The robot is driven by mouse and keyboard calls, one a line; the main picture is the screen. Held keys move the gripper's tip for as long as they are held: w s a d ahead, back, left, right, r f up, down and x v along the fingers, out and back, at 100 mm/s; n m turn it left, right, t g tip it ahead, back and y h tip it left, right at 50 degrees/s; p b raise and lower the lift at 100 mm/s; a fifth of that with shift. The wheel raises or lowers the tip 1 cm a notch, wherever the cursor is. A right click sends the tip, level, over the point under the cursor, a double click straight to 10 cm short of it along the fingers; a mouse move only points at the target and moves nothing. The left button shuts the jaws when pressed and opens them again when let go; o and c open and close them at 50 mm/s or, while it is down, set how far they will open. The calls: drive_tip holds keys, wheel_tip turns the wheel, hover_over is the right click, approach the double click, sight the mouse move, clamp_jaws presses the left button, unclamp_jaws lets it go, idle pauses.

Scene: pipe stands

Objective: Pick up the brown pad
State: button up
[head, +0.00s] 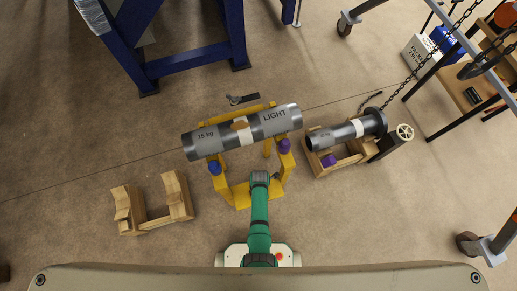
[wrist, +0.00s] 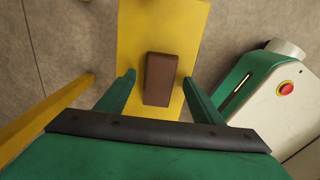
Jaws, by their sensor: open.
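The brown pad (wrist: 161,79) is a small block lying on a flat yellow plate (wrist: 150,22) in the wrist view. My gripper (wrist: 159,80) is open, its two green fingers on either side of the pad with a gap at each side. The fingers do not touch it in this view; I cannot tell how far above the plate they are. In the head view my gripper (head: 260,178) is at the near side of the yellow stand (head: 242,194), and I cannot make out the pad there.
A grey pipe (head: 208,142) marked LIGHT lies across the yellow stand. A flanged pipe (head: 336,136) rests on a wooden cradle at right, with a chain above. An empty wooden cradle (head: 153,222) stands at left. A blue frame (head: 190,62) stands behind.

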drive_tip(key=shift+c, duration=0.2)
drive_tip(key=c, duration=1.1)
drive_tip(key=shift+w+r, duration=0.1)
drive_tip(key=shift+r, duration=0.05)
drive_tip(key=shift+r, duration=0.5)
drive_tip(key=s+a+r, duration=0.1)
drive_tip(key=s+r, duration=0.3)
drive_tip(key=s+a+r, duration=0.1)
drive_tip(key=s+r, duration=0.2)
drive_tip(key=s, duration=0.2)
drive_tip(key=s+a+r, duration=0.1)
drive_tip(key=s+r, duration=0.3)
drive_tip(key=shift+s+r, duration=0.35)
drive_tip(key=shift+s, duration=0.05)
